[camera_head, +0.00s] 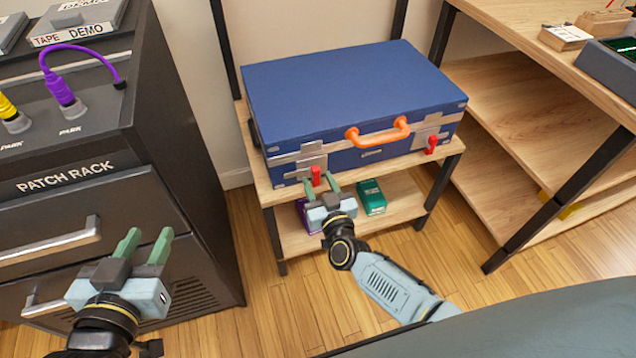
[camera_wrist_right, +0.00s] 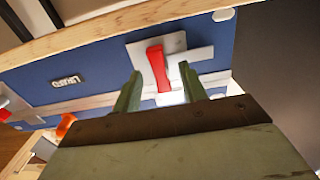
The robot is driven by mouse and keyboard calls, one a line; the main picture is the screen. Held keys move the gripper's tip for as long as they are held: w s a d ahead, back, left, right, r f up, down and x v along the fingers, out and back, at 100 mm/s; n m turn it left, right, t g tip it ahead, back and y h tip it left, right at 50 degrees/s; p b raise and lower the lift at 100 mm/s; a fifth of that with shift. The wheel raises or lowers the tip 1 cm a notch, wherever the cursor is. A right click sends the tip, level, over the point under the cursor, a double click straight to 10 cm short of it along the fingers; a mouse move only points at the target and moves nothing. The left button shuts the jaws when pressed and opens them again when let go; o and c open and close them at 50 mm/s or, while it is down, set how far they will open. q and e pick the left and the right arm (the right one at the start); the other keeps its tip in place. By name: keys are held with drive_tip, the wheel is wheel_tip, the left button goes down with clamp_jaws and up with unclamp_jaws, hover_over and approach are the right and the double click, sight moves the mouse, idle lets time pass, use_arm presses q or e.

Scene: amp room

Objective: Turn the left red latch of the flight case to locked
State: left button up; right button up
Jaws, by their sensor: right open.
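The blue flight case (camera_head: 350,90) lies closed on a small wooden shelf stand, with an orange handle (camera_head: 378,132) on its front. Its left red latch (camera_head: 316,176) sits on a silver plate at the front left; the right red latch (camera_head: 431,144) is at the front right. My right gripper (camera_head: 322,185) is open at the left latch. In the right wrist view the left red latch (camera_wrist_right: 158,68) shows between the green fingers (camera_wrist_right: 160,88), slightly tilted from upright; contact cannot be told. My left gripper (camera_head: 145,247) is open and empty before the patch rack, away from the case.
The dark patch rack (camera_head: 85,175) with drawer handles stands at the left, with purple and yellow plugs on it. A green box (camera_head: 370,196) lies on the lower shelf (camera_head: 400,200). A wooden shelf unit (camera_head: 530,110) stands at the right.

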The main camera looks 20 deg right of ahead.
use_arm(q)
drive_tip(key=shift+w+d+r+t, duration=0.15)
drive_tip(key=shift+r+t, duration=0.15)
drive_tip(key=shift+r, duration=0.15)
drive_tip(key=shift+w+d+r+t, duration=0.1)
drive_tip(key=shift+r+t, duration=0.2)
drive_tip(key=shift+r, duration=0.1)
use_arm(e)
drive_tip(key=shift+w, duration=0.55)
clamp_jaws()
